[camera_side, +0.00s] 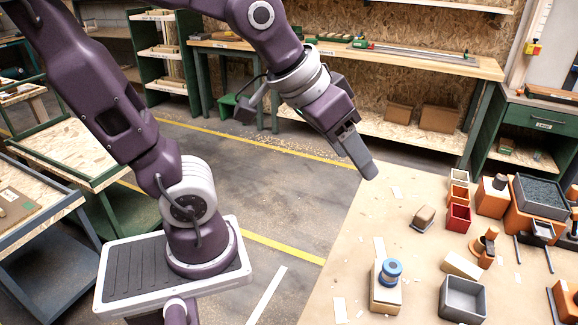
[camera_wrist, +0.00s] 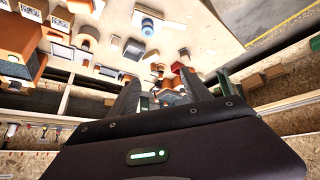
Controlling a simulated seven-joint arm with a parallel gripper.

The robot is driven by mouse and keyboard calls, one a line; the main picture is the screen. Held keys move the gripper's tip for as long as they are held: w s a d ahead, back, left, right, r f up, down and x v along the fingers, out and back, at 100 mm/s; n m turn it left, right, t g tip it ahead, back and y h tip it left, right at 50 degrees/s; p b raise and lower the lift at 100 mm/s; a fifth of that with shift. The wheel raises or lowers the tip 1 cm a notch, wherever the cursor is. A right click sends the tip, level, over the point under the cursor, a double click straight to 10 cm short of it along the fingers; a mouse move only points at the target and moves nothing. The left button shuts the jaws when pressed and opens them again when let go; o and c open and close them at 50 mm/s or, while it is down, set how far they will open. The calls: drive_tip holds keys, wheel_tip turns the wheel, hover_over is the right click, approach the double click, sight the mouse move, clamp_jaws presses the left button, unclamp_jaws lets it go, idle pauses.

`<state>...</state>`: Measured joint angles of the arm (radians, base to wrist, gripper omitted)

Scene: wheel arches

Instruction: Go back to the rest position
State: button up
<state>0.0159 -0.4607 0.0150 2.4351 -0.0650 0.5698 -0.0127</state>
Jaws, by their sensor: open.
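My gripper (camera_side: 361,158) hangs in the air at the left edge of the work table (camera_side: 345,240) in the side view, clear of every object. In the wrist view my gripper (camera_wrist: 175,92) shows two dark fingers spread apart with nothing held between them. My arm is raised and bent above the bench, with the fingers slanting down to the right. The fingertips are only partly clear in the side view.
On the table are a blue spool (camera_side: 390,271) on a wooden block, a grey bin (camera_side: 463,299), a brown block (camera_side: 424,217), a red box (camera_side: 458,218) and a gravel-filled tray (camera_side: 517,196). A back bench (camera_side: 440,66) stands behind. Floor (camera_side: 290,190) left of the table is free.

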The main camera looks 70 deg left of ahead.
drive_tip(key=s+f+g, duration=0.1)
drive_tip(key=s, duration=0.8)
drive_tip(key=shift+s+a+m, duration=0.3)
drive_tip(key=shift+s+a, duration=0.05)
drive_tip(key=shift+a, duration=0.1)
drive_tip(key=shift+f, duration=0.1)
